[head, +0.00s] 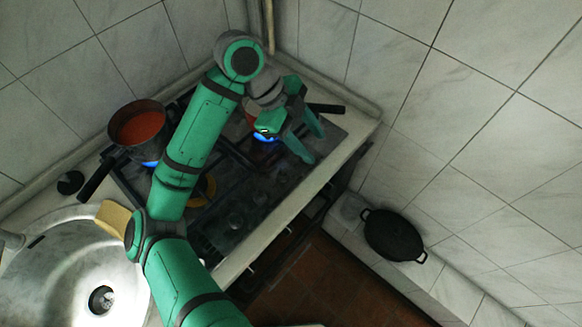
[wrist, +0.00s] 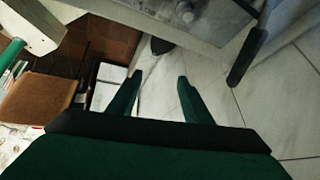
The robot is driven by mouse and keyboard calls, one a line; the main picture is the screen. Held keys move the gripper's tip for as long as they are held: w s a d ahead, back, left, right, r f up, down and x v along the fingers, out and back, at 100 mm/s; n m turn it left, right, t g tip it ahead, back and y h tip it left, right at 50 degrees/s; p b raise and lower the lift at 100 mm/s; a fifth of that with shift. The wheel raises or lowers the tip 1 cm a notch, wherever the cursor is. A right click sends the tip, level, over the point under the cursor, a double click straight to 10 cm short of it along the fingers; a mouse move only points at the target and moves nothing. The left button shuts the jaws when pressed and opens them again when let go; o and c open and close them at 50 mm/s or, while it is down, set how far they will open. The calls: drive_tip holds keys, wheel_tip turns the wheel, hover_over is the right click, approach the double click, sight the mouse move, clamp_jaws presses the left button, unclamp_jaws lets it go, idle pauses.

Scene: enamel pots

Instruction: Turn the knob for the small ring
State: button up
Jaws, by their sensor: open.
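The dark gas hob (head: 222,232) has a row of dim knobs (head: 235,220) along its front strip. I cannot tell which knob belongs to the small ring. Blue flame (head: 265,138) shows beneath my wrist at the hob's right. My gripper (head: 312,146) is over the hob's right end, its two green fingers apart and empty. In the wrist view my gripper (wrist: 157,90) is open with nothing between the fingers; the hob's corner and a dark knob (wrist: 188,16) appear beyond it, near the top. My arm hides part of the hob.
A pot of red liquid (head: 138,127) stands over a blue flame at the left, its handle toward the sink. A dark handle (head: 327,108) sticks out behind my gripper. A black oval pan (head: 394,235) sits on the low ledge. A yellow sponge (head: 114,218) lies by the sink (head: 75,265).

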sight(282, 171)
drive_tip(key=a+f+n+t+y, duration=0.25)
drive_tip(key=a+n, duration=0.35)
drive_tip(key=a, duration=0.5)
drive_tip(key=shift+g+h, duration=0.35)
drive_tip(key=shift+g, duration=0.1)
drive_tip(key=x, duration=1.1)
drive_tip(key=shift+w+a+f, duration=0.1)
drive_tip(key=shift+w+a, duration=0.1)
